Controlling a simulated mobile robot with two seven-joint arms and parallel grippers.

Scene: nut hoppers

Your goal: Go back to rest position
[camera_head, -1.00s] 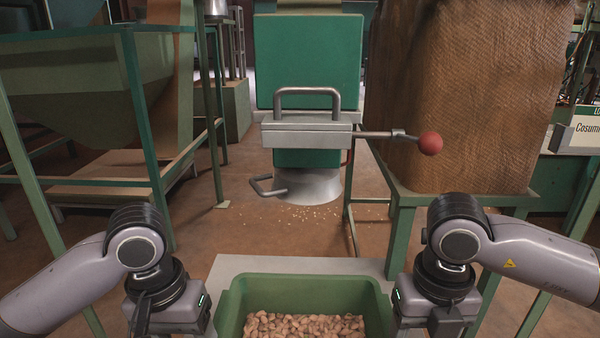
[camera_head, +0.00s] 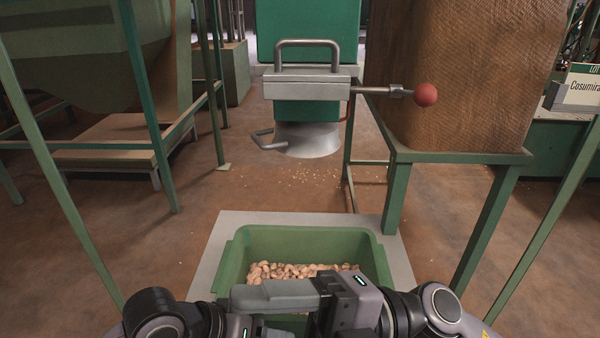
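A green crate (camera_head: 376,262) holding several brown nuts (camera_head: 290,270) stands at the bottom middle on a pale grey platform. My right gripper (camera_head: 262,296) crosses in front of the crate's near part, its fingers pointing left. I cannot tell whether its fingers are apart. My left gripper (camera_head: 262,329) is at the bottom edge, partly cut off and overlapped by the right one; its finger state is hidden. No object shows in either gripper. The hopper outlet (camera_head: 308,140), with a grey slide handle and red ball knob (camera_head: 425,95), stands beyond the crate.
Green metal legs and a hopper frame (camera_head: 150,100) stand at the left. A large brown sack (camera_head: 460,80) rests on a green stand at the right. The pale platform (camera_head: 250,218) has bare edges around the crate. Bits of nut lie on the floor beneath the outlet.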

